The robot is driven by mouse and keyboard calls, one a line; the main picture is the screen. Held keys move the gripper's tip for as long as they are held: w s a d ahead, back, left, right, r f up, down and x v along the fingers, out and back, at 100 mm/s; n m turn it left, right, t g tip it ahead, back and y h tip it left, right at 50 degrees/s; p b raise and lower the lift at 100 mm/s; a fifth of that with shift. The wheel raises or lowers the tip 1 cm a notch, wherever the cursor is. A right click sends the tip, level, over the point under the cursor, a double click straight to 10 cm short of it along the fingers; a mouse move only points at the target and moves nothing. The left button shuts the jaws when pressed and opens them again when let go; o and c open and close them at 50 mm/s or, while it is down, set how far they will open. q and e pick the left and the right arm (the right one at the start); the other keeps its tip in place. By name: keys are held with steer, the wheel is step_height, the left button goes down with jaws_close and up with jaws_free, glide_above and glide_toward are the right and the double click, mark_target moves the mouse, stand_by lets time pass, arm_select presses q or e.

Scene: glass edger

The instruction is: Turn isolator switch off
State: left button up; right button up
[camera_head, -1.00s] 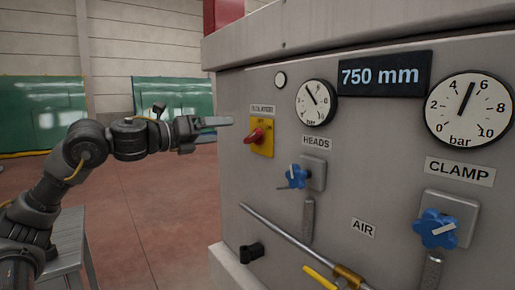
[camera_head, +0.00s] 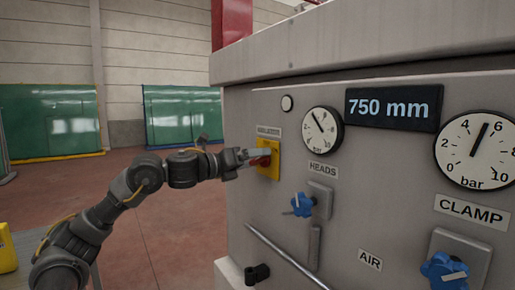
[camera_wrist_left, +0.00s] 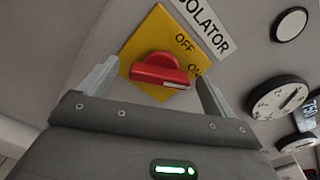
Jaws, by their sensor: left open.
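The isolator switch is a red rotary handle (camera_wrist_left: 160,71) on a yellow plate (camera_head: 268,151), fixed to the machine's grey front panel. In the left wrist view the plate carries the words OFF and ON, and the handle's right end points toward ON. My left gripper (camera_head: 257,160) is at the switch in the head view. In the left wrist view its fingers (camera_wrist_left: 152,82) are open, one on each side of the red handle, with gaps visible between them and it. In the head view the finger partly hides the handle. My right gripper is not in view.
The panel also carries a HEADS gauge (camera_head: 322,130), a blue HEADS knob (camera_head: 301,205), a CLAMP gauge (camera_head: 478,151), a blue CLAMP knob (camera_head: 443,271) and a 750 mm display (camera_head: 393,105). A metal rod (camera_head: 283,254) runs below. Open floor lies left of the machine.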

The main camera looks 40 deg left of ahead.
arm_select(q)
steer(key=shift+p+x, duration=0.3)
steer(key=shift+x, duration=0.55)
steer(key=shift+w+d, duration=0.15)
steer(key=shift+w, duration=0.1)
steer(key=c, duration=0.9)
steer(key=shift+c, duration=0.3)
steer(key=n+p, duration=0.1)
steer(key=n, duration=0.4)
steer(key=shift+n, duration=0.4)
steer(key=n+p, duration=0.1)
steer(key=n, duration=0.3)
steer(key=shift+f+n, duration=0.1)
steer(key=shift+n, duration=0.9)
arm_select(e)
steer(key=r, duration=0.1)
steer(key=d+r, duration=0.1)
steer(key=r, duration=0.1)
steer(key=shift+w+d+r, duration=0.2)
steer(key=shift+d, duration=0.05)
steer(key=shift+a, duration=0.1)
